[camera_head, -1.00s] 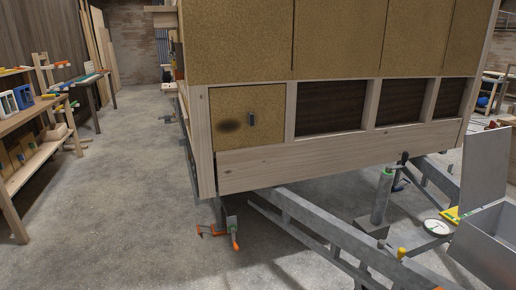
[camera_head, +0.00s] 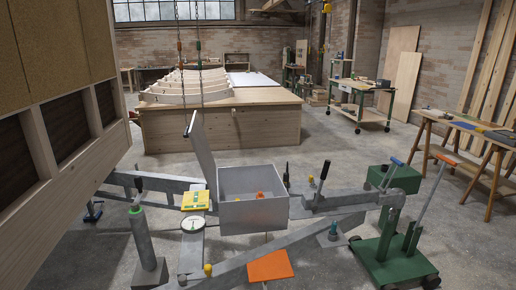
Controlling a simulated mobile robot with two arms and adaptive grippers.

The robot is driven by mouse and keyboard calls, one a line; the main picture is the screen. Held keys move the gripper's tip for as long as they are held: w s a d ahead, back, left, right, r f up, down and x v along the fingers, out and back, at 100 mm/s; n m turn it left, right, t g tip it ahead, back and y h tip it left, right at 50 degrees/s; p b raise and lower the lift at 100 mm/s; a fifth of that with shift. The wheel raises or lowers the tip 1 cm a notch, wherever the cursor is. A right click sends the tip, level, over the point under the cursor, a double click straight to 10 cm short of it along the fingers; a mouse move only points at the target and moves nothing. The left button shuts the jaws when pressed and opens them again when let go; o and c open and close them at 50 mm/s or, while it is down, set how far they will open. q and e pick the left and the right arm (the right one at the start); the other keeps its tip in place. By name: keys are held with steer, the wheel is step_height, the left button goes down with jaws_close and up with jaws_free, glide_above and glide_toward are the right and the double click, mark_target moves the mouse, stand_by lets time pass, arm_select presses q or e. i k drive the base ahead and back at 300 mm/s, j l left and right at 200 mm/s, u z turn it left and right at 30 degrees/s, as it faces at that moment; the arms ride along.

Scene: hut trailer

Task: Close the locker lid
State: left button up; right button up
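The locker is a grey open-topped metal box (camera_head: 254,212) at the middle of the view, on the trailer's tongue. Its lid (camera_head: 201,148) stands open, raised upright and leaning slightly outward along the box's left side. Small orange and yellow things show inside the box. Neither of my grippers is in view.
The hut's wooden wall (camera_head: 60,120) stands close on the left. A grey jack post (camera_head: 145,240), a round white gauge (camera_head: 193,224), an orange plate (camera_head: 270,266) and a green trolley jack (camera_head: 398,250) surround the box.

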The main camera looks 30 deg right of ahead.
mark_target(197, 135)
steer(key=i+j+z, duration=0.1)
steer(key=j+z, duration=0.3)
steer(key=j, duration=0.3)
steer(key=j+z, duration=0.45)
steer(key=j, duration=0.25)
steer(key=k+j+z, duration=0.1)
steer(key=j+z, duration=0.3)
steer(key=j, duration=0.25)
